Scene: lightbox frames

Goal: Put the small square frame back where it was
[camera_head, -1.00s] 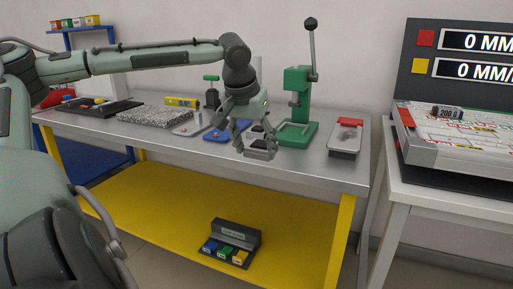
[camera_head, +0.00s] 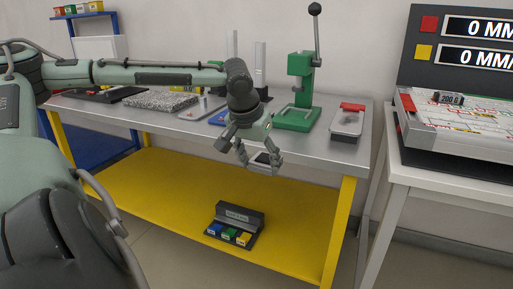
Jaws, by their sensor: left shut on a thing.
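My left gripper (camera_head: 258,160) is in front of the steel workbench's (camera_head: 325,150) front edge, pointing down. Its fingers are shut on a small square frame (camera_head: 263,168) with a pale grey rim and a dark middle. The frame hangs in the air between the fingertips, apart from the bench top. The fingers partly cover it. My right gripper is not in view.
On the bench stand a green lever press (camera_head: 298,95), a grey tray with a red piece (camera_head: 347,122) and a speckled slab (camera_head: 160,101). A yellow lower shelf (camera_head: 180,190) holds a dark box (camera_head: 235,226). A white table (camera_head: 430,180) stands at right.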

